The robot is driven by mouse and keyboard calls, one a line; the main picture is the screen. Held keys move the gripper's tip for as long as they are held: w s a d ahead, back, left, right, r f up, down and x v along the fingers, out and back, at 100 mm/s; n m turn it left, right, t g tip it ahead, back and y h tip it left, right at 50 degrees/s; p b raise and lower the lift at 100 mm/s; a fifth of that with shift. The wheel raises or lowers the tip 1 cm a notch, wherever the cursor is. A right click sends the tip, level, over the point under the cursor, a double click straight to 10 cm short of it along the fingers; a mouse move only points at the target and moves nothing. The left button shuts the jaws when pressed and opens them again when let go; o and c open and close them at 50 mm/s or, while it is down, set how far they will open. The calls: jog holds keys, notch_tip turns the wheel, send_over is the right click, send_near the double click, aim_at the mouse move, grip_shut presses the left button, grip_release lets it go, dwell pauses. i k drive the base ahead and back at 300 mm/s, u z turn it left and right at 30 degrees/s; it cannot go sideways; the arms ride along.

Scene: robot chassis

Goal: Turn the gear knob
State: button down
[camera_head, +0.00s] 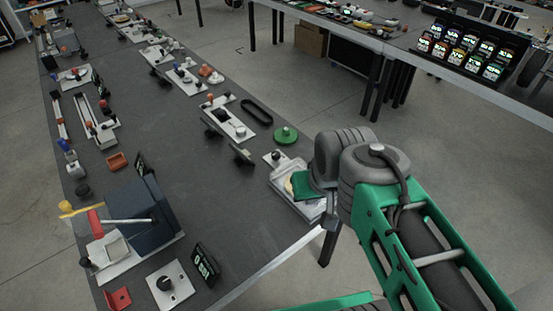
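A green round disc with a small raised knob (286,135) lies near the right edge of the long dark table (195,190). I cannot tell for sure which of these, if either, is the gear knob. My green and grey arm reaches in from the lower right, and its grey joints are over the table's right edge, to the right of and nearer than the green disc. My gripper's fingers cannot be made out.
A blue-grey box (138,212) with a lever stands at the near left. A small black display (205,265) is beside the white plate. A pale tray (297,198) is partly hidden by my arm. Several small fixtures line the table further back. The table's middle is mostly clear.

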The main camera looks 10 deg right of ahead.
aim_at(275, 154)
jog(key=z, duration=1.1)
jog(key=i, duration=0.7)
jog(key=u, duration=2.6)
